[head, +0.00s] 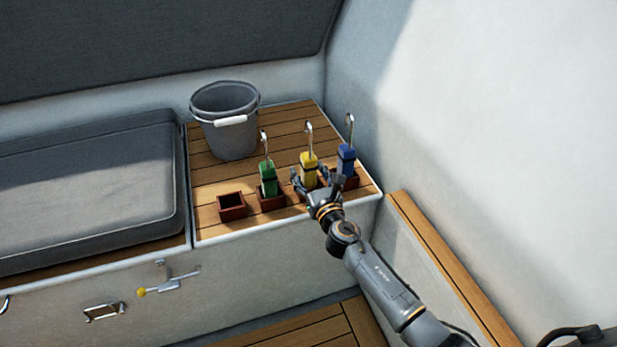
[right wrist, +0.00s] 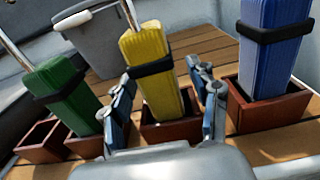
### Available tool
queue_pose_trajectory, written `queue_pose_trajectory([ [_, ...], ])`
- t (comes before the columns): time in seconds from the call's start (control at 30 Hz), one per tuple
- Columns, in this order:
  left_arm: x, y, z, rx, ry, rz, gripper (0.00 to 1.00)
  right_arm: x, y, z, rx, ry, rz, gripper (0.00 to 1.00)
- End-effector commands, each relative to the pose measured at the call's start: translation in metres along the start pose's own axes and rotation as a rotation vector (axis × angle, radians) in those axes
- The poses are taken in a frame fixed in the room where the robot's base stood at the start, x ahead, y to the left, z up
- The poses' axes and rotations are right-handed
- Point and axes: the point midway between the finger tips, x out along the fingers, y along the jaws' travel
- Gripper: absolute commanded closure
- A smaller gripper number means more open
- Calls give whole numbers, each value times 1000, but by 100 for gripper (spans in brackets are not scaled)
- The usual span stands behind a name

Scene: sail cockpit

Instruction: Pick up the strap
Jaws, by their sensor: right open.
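Three rolled straps with metal hooks on top stand in small red-brown wooden boxes on the slatted bench. The green strap (head: 268,178) is on the left, the yellow strap (head: 308,165) in the middle and the blue strap (head: 346,160) on the right. Each has a black band. My right gripper (head: 309,182) is open at the yellow strap. In the right wrist view its fingers (right wrist: 165,105) stand on either side of the yellow strap (right wrist: 150,70). I cannot tell whether they touch it. My left gripper is not in view.
An empty wooden box (head: 231,207) stands left of the green strap. A grey bucket (head: 225,125) stands behind on the bench (head: 285,118). The green strap (right wrist: 62,90) and blue strap (right wrist: 272,45) flank the gripper closely. A white wall rises at right.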

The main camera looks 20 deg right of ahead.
Motion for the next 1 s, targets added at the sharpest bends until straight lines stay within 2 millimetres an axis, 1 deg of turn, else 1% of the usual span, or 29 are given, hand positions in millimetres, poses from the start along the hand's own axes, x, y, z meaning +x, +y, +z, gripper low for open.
queue_pose_trajectory([
  [0.23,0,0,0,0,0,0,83,2,0,0,0,1,0,40],
  [0.3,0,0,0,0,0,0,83,2,0,0,0,1,0,54],
  [0.37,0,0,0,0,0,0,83,2,0,0,0,1,0,66],
  [0.4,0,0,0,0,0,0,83,2,0,0,0,1,0,74],
  [0.47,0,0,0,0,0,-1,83,2,0,0,0,1,0,86],
  [0.5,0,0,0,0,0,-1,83,2,0,0,0,1,0,95],
  [0.53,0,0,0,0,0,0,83,2,0,0,0,1,0,100],
  [1.0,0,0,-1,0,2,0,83,2,0,5,0,-2,1,100],
])
